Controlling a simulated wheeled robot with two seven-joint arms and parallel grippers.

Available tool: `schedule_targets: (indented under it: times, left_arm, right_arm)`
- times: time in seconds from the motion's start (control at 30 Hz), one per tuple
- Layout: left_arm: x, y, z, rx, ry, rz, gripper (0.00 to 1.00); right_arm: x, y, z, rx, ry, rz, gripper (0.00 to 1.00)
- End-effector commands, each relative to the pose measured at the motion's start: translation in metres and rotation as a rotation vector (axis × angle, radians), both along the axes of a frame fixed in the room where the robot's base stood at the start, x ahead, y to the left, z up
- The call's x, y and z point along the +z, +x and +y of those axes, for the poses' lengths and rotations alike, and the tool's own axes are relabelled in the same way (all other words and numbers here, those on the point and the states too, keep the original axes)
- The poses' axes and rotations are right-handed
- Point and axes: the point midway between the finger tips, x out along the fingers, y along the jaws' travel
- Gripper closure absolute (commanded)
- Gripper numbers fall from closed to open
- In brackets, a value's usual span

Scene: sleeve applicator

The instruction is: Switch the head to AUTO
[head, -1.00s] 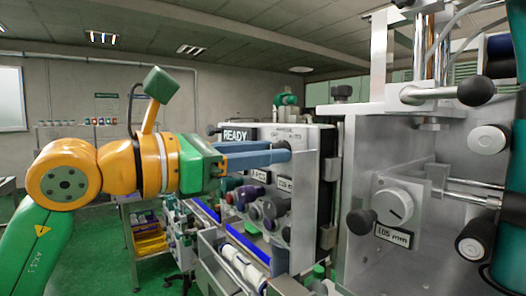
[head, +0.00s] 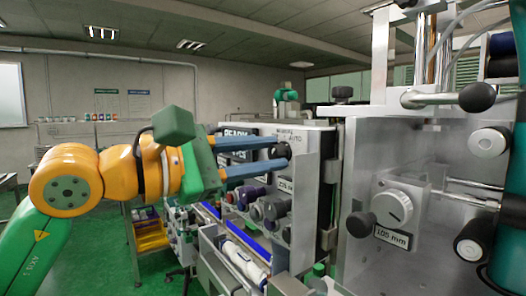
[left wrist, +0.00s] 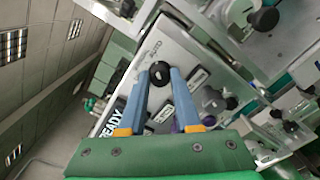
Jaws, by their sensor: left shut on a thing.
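The head selector is a round black knob (head: 281,151) on the pale front panel of the control box (head: 312,160). Labels above it include the word AUTO (head: 322,139). My left gripper (head: 277,155) reaches in from the left, its two blue fingers one above the other, shut on the knob. In the left wrist view the knob (left wrist: 160,72) sits between the fingertips. The knob's pointer is not readable, so I cannot tell which position it is at. A display reading READY (head: 236,132) is partly hidden behind the upper finger. My right gripper is not in view.
Several coloured knobs (head: 262,207) and small displays sit lower on the panel, below my fingers. A metal machine body with a dial (head: 393,208) and black-ended levers stands to the right. A cart with yellow bins (head: 150,236) stands behind on the green floor.

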Motion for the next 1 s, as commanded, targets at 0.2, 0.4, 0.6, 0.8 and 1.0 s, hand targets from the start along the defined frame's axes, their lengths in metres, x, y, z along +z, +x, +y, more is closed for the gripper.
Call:
schedule_targets:
  times: [0.2,0.4,0.6,0.8,1.0]
  left_arm:
    - [0.0011,-0.0002,0.0003,0.001,0.052,-0.077,1.0]
    - [0.001,-0.0002,0.0004,0.001,0.077,-0.111,1.0]
    - [0.0009,-0.0002,0.0003,0.001,0.083,-0.12,1.0]
    - [0.0009,-0.0002,0.0004,0.001,0.083,-0.119,1.0]
    - [0.0006,-0.0002,0.0002,0.001,0.083,-0.119,0.38]
  right_arm:
    - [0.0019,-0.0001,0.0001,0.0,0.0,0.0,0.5]
    - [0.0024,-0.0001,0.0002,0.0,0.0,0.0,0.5]
    - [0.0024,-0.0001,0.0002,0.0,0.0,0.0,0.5]
    - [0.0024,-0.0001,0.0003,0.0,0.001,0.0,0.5]
    - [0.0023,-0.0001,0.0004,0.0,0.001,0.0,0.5]
